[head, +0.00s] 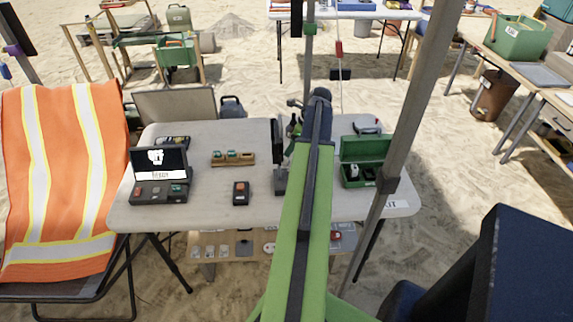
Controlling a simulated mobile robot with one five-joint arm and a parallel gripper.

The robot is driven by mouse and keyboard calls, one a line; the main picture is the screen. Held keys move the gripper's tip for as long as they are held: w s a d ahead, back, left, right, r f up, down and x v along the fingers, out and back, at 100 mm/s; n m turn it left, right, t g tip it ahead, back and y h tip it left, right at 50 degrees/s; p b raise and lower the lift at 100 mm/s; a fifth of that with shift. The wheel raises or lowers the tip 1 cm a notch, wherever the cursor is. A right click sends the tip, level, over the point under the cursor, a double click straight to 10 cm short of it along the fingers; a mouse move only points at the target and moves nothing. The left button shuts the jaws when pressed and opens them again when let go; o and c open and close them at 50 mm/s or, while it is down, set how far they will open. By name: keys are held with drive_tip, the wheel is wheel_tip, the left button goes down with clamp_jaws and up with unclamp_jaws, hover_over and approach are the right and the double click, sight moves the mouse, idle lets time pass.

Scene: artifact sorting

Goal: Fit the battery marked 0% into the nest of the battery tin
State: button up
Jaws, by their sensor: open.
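My gripper (295,115) is at the far end of my green arm, over the back of the white table, mostly hidden by the arm; no battery shows in it. A green open box (365,150), perhaps the battery tin, stands at the table's right with small white and dark things inside; its nest cannot be made out. No 0% mark is readable. A wooden rack (246,159) left of the arm holds small green-topped pieces (232,155), perhaps batteries. A small dark device (241,193) with an orange top lies in front of the rack.
A dark upright stand (279,160) is close left of my arm. A grey pole (401,130) crosses the right side. The white table (210,200) has bare room around the rack.

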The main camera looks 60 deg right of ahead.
sight(286, 159)
drive_tip(key=b+x, duration=0.4)
drive_tip(key=x, duration=0.1)
drive_tip(key=shift+w+d+f+b, duration=0.15)
drive_tip(key=shift+d+f+b, duration=0.05)
drive_tip(key=shift+d+b, duration=0.2)
drive_tip(key=shift+r, duration=0.15)
clamp_jaws()
